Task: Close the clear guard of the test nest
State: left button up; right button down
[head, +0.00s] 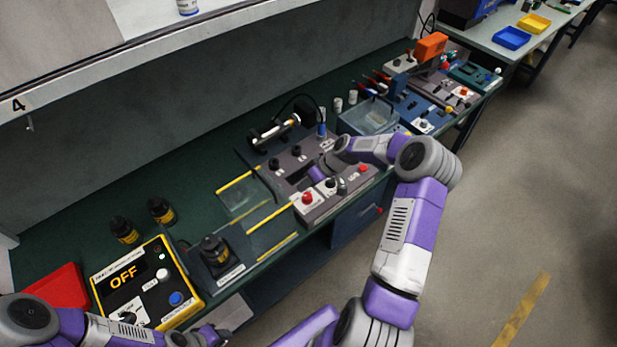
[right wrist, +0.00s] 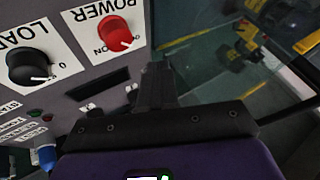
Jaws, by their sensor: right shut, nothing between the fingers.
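Clear panes with yellow-striped edges, which look like the guard (head: 242,196), stand left of the grey test panel in the head view. I cannot tell where the hinge is. A clear pane with a dark edge also shows in the right wrist view (right wrist: 215,60). The grey test panel (head: 290,172) carries a red POWER knob (head: 307,197) and a black LOAD knob (right wrist: 30,68). My right gripper (head: 318,168) is over this panel, partly hidden by its wrist; its fingers (right wrist: 158,82) are shut and empty. My left gripper (head: 212,335) is low at the left, its fingers unclear.
A yellow-edged meter reading OFF (head: 125,275) and a dark pump-like unit (head: 215,250) stand left of the panes. Two black bottles (head: 160,211) are behind. A clear bin (head: 368,117) and more fixtures lie to the right. The green bench behind the panes is clear.

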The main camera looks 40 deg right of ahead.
jog(key=x, duration=0.4)
jog(key=shift+w, duration=0.15)
pick_arm(q)
jog(key=shift+w+r+p, duration=0.1)
jog(key=shift+r+p, duration=0.5)
jog(key=shift+r, duration=0.05)
pick_arm(e)
jog(key=a, duration=0.4)
jog(key=shift+a+f, duration=0.1)
jog(key=shift+f, duration=0.05)
